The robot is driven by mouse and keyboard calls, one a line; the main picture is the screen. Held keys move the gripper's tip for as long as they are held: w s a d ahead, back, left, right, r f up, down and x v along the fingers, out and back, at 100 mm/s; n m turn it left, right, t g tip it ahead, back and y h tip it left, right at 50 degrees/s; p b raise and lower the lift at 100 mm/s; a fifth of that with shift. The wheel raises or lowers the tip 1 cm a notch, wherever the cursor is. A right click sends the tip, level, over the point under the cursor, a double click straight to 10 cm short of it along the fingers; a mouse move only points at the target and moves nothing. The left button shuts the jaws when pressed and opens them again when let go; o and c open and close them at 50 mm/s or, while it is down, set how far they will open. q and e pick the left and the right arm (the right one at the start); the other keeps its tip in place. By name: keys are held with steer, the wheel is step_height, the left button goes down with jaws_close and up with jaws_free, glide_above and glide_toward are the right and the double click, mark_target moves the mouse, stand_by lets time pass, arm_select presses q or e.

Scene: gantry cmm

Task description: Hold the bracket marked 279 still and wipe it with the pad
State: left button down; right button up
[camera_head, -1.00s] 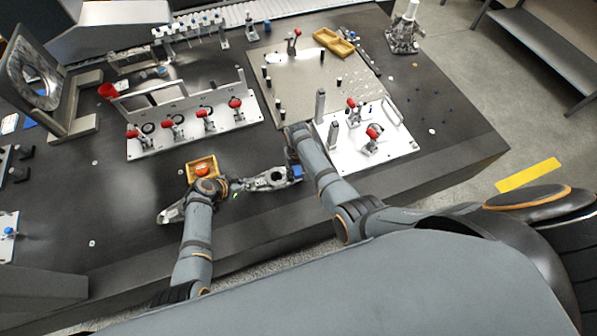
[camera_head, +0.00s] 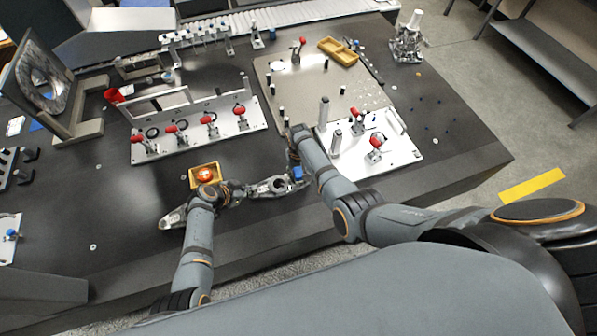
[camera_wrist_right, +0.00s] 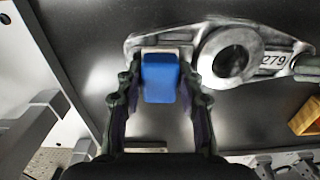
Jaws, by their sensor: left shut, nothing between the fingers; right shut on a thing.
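The bracket (camera_head: 268,187), a grey metal piece with a round boss, lies on the dark table. In the right wrist view the bracket (camera_wrist_right: 228,53) shows the label 279. My right gripper (camera_head: 295,165) is shut on a blue pad (camera_head: 297,174). In the wrist view the pad (camera_wrist_right: 160,78) sits between its fingers, over the bracket's left end; I cannot tell if it touches. My left gripper (camera_head: 240,191) is shut with nothing between its fingers, at the bracket's left end in the head view. Its tip shows at the label end in the wrist view (camera_wrist_right: 306,67).
An orange-yellow tray (camera_head: 194,181) with a red-orange item is behind my left wrist. Another grey metal part (camera_head: 172,218) lies left of my left arm. Fixture plates with red-handled clamps (camera_head: 160,150) (camera_head: 400,153) stand behind.

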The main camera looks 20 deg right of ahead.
mark_target(301, 185)
arm_select(q)
steer(key=shift+s+f, duration=0.15)
arm_select(e)
steer(key=shift+s+f, duration=0.1)
steer(key=shift+s, duration=0.7)
steer(key=shift+s, duration=1)
steer(key=shift+w, duration=0.6)
steer(key=shift+c, duration=0.5)
steer(key=shift+w, duration=1.4)
